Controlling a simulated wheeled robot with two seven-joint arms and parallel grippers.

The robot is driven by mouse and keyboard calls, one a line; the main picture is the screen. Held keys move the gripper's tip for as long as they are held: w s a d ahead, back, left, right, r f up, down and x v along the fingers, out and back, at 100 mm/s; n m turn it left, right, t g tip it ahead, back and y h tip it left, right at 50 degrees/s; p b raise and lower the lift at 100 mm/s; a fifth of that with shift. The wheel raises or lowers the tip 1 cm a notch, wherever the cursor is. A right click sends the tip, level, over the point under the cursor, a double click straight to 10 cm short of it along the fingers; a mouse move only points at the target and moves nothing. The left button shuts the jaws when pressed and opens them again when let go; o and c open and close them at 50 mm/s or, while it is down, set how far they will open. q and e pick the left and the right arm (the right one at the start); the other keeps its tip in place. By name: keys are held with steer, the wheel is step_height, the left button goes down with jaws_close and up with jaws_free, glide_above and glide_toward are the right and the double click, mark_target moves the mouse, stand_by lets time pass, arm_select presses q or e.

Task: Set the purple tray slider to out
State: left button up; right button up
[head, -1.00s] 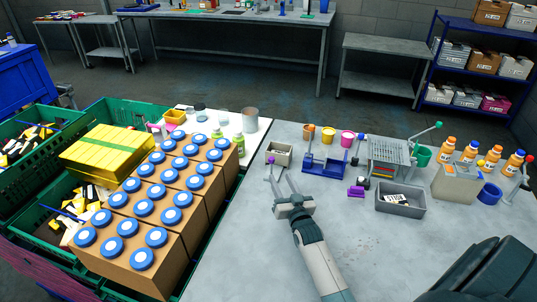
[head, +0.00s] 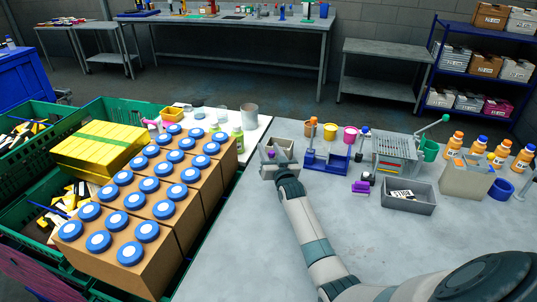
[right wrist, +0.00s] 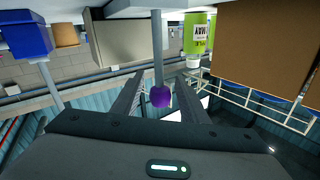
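The purple slider knob (right wrist: 161,96) is a ball on the end of a thin grey rod. In the right wrist view the rod runs up from it towards the grey tray box (right wrist: 135,40). My right gripper (right wrist: 157,82) is open, with one finger on each side of the knob and rod; gaps show beside them. My left gripper is not in view.
A blue stand (head: 326,161) is just right of the tray box. A purple item (head: 361,187) and a grey bin (head: 408,196) with a labelled piece lie further right. Cartons with blue lids (head: 165,205) stand left of the table. The front table surface is clear.

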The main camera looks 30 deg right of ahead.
steer(key=shift+w+d, duration=0.2)
steer(key=shift+w, duration=0.35)
